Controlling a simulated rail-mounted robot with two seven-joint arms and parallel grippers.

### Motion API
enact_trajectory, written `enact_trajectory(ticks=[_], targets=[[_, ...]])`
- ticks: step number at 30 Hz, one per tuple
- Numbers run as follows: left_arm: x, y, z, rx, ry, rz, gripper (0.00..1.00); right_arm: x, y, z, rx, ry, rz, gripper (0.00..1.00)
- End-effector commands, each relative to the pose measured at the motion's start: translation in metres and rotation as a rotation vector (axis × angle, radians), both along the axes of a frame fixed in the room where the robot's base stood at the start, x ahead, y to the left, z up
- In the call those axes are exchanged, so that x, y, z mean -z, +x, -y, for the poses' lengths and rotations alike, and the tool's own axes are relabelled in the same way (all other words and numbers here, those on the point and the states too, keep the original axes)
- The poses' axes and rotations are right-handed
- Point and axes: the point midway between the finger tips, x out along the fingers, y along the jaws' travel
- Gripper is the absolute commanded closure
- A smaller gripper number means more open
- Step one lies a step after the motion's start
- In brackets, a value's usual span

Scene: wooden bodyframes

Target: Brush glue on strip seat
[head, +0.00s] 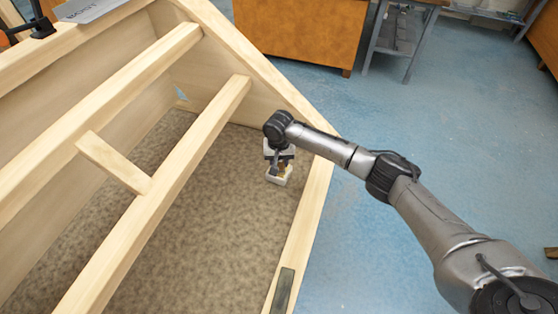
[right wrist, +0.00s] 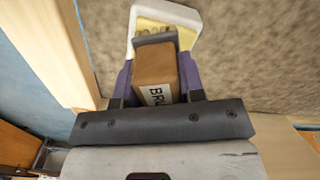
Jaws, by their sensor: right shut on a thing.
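My right gripper (head: 278,165) reaches over the right-hand rail of the wooden bodyframe (head: 310,210). In the right wrist view, the right gripper (right wrist: 154,88) is shut on a brown block-shaped brush handle (right wrist: 153,68) with a partly hidden label reading "BRU". Beyond its grey collar (right wrist: 155,39) are pale bristles and a white and yellow piece (right wrist: 165,20); whether that piece belongs to the brush or is a separate pot, I cannot tell. It also shows below the gripper in the head view (head: 278,177), over the brown speckled panel. I cannot clearly identify the strip seat. My left gripper is not in view.
Long wooden beams (head: 165,185) and a short cross-piece (head: 112,163) span the frame. A dark grey plate (head: 284,290) lies on its near right edge. A black clamp-like object (head: 42,25) and a labelled grey plate (head: 90,8) sit top left.

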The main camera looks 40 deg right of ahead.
Motion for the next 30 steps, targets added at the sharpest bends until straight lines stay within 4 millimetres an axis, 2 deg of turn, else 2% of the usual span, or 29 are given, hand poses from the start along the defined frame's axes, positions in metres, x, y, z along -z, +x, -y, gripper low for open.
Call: enact_trajectory(ticks=[30], targets=[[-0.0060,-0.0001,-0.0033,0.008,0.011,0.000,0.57,0.0001,0.0001,-0.0002,0.000,0.000,0.000,0.83]])
